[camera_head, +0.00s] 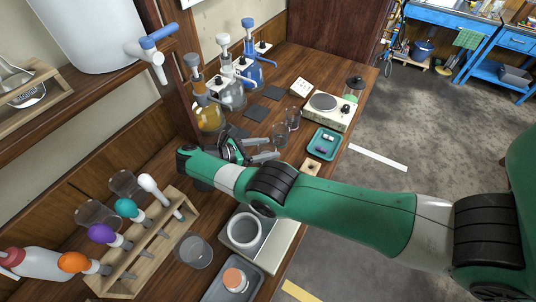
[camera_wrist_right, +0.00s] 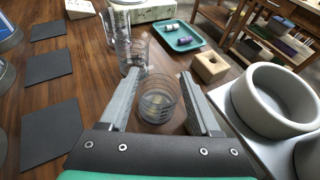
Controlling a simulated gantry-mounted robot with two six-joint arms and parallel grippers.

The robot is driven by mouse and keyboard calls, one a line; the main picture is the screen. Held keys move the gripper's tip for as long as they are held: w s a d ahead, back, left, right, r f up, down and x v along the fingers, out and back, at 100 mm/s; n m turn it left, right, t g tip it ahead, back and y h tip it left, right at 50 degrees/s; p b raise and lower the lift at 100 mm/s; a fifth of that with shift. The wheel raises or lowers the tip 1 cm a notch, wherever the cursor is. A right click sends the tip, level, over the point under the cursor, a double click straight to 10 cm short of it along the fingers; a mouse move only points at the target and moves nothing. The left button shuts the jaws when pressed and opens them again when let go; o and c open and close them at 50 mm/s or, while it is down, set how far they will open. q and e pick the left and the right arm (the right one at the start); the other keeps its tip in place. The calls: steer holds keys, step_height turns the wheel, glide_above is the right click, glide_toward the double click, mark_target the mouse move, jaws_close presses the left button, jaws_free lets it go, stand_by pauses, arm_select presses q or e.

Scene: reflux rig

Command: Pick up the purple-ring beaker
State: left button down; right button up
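A clear glass beaker (camera_wrist_right: 158,100) stands on the bench between the two fingers of my right gripper (camera_wrist_right: 160,76) in the right wrist view. The fingers are spread, with gaps on both sides of the glass. In the head view my right gripper (camera_head: 268,148) points at this beaker (camera_head: 280,136). A second clear beaker (camera_wrist_right: 134,52) stands just behind it, and also shows in the head view (camera_head: 292,117). Another clear glass vessel (camera_head: 194,251) stands near the front of the bench. I cannot make out a purple ring on any of them. My left gripper is out of view.
A teal tray (camera_head: 323,144) with small items and a hotplate (camera_head: 326,108) lie beyond the beakers. A wooden block (camera_wrist_right: 210,67) and a white ring-shaped bowl (camera_wrist_right: 276,100) are to the right. Dark mats (camera_wrist_right: 50,129) lie left. A wooden rack (camera_head: 150,250) holds coloured-bulb droppers.

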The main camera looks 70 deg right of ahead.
steer(key=c, duration=0.7)
steer(key=shift+r, duration=0.15)
step_height(320, 180, up, 10)
steer(key=p, duration=1)
